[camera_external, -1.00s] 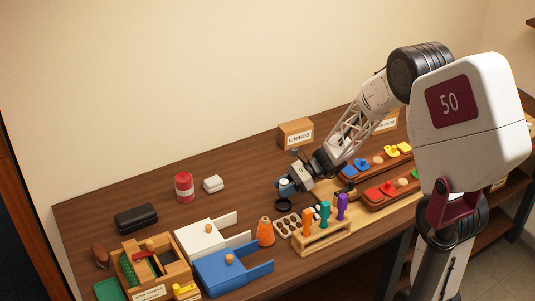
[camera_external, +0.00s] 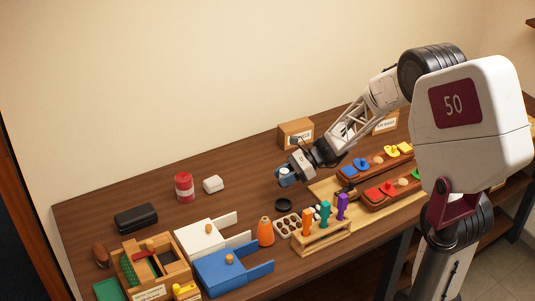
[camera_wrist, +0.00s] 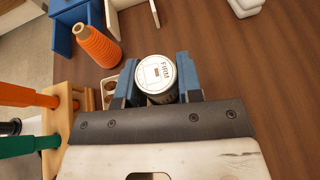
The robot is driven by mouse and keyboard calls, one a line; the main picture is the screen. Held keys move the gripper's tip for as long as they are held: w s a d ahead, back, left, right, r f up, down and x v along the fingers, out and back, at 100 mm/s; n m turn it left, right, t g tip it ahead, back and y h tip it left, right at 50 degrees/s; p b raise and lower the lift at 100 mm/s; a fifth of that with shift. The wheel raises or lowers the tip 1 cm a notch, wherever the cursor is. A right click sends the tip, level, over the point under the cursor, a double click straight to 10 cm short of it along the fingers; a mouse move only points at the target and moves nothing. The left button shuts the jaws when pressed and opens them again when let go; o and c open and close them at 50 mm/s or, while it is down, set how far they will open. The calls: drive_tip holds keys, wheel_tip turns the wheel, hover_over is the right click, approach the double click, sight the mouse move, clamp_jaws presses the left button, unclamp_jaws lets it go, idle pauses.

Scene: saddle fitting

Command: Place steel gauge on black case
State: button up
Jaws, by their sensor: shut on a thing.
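The steel gauge (camera_wrist: 155,74) is a short round piece with a white printed face. My gripper (camera_wrist: 157,80) is shut on it, with a blue finger on each side in the wrist view. In the external view my gripper (camera_external: 287,176) holds the gauge above the table, behind a small black ring. The black case (camera_external: 136,218) is a closed, rounded box lying on the table at the far left, well apart from my gripper. It is not visible in the wrist view.
The back table is mostly clear.

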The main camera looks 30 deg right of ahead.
drive_tip(key=shift+a, duration=0.15)
drive_tip(key=w+a, duration=0.1)
drive_tip(key=a, duration=1.7)
drive_tip(key=w+a, duration=0.2)
drive_tip(key=a, duration=1.7)
drive_tip(key=shift+w+a+r, duration=0.25)
drive_tip(key=shift+r, duration=0.05)
hover_over(134, 213)
drive_tip(key=shift+w+f, duration=0.1)
drive_tip(key=shift+f, duration=0.65)
drive_tip(key=shift+f, duration=1.75)
drive_tip(key=shift+f, duration=0.1)
